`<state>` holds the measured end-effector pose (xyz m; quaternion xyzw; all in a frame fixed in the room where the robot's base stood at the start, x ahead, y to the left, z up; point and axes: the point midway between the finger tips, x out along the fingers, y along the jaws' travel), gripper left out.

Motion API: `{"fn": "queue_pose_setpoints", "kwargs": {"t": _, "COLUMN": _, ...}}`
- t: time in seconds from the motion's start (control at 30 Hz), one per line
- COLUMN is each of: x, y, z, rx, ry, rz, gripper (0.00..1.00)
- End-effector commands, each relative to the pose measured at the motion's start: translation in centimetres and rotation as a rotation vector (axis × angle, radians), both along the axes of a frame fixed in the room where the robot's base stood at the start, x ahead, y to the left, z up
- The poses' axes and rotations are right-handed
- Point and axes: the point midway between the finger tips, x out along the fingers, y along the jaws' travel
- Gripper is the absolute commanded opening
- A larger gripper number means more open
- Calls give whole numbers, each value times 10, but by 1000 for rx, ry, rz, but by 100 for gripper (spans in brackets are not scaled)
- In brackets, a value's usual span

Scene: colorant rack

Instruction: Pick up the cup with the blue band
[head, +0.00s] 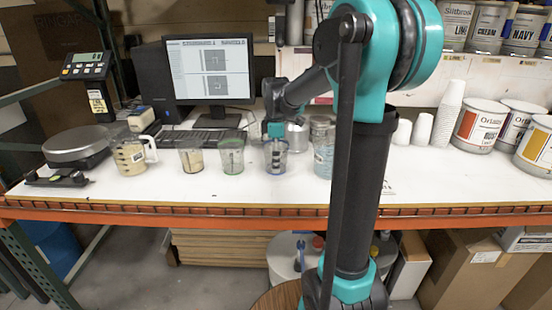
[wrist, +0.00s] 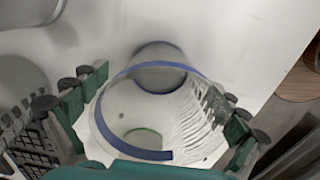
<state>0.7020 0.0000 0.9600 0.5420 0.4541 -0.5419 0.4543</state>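The cup with the blue band (head: 284,163) is clear and stands upright on the white counter among other cups in the head view. My gripper (head: 276,150) points down at it from above. In the wrist view the cup (wrist: 133,151) fills the space between my gripper's fingers (wrist: 160,92), with its blue band curving around it. One green finger is on the left side of the cup and one on the right. The fingers are spread wide; whether their pads touch the cup wall is hard to tell.
A green-banded cup (head: 231,158) and a dark-banded cup (head: 191,158) stand to the left, with a handled jug (head: 130,158) beyond. A larger clear container (head: 323,160) stands close on the right. A keyboard (head: 200,142) and monitor (head: 210,70) are behind. The counter's front strip (head: 230,192) is clear.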

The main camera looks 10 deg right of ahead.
Motion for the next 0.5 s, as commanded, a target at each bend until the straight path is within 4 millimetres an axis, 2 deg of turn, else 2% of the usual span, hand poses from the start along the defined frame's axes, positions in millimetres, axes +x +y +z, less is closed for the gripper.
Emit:
{"fn": "queue_pose_setpoints", "kwargs": {"t": 0.03, "x": 0, "y": 0, "z": 0, "rx": 0, "ry": 0, "rz": 0, "gripper": 92}}
{"fn": "queue_pose_setpoints", "kwargs": {"t": 0.3, "x": 0, "y": 0, "z": 0, "rx": 0, "ry": 0, "rz": 0, "gripper": 61}}
{"fn": "queue_pose_setpoints", "kwargs": {"t": 0.5, "x": 0, "y": 0, "z": 0, "rx": 0, "ry": 0, "rz": 0, "gripper": 60}}
